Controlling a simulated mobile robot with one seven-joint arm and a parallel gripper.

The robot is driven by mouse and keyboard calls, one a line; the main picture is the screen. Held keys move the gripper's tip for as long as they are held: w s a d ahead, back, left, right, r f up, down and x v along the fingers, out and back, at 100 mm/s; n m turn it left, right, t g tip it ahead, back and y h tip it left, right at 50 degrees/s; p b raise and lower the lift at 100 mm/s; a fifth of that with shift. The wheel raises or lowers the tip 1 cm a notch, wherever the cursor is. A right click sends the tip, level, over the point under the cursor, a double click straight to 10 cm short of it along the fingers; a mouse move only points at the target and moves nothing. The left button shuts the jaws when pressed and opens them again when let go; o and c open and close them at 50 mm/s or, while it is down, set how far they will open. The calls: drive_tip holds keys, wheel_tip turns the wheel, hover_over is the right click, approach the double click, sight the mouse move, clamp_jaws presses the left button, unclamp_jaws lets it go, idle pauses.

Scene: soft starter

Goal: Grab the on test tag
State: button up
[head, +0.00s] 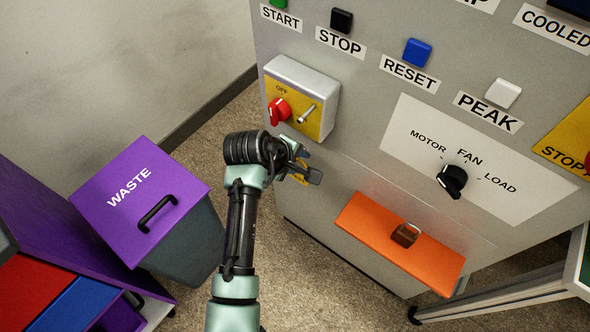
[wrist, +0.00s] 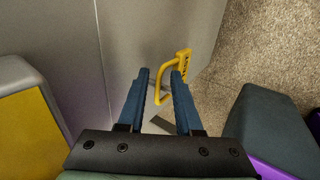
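I cannot read the marks. Its lower part is partly hidden by the right finger.
The grey cabinet (head: 350,160) carries a yellow-faced switch box (head: 303,98) with a red knob, a motor-fan-load dial (head: 452,180) and an orange panel (head: 375,225) with a brown padlock. A purple-lidded waste bin (head: 135,190) stands left of my arm. Carpet is bare between bin and cabinet.

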clamp_jaws()
drive_tip(key=shift+s+f, duration=0.15)
drive_tip(key=shift+f, duration=0.05)
idle(0.9)
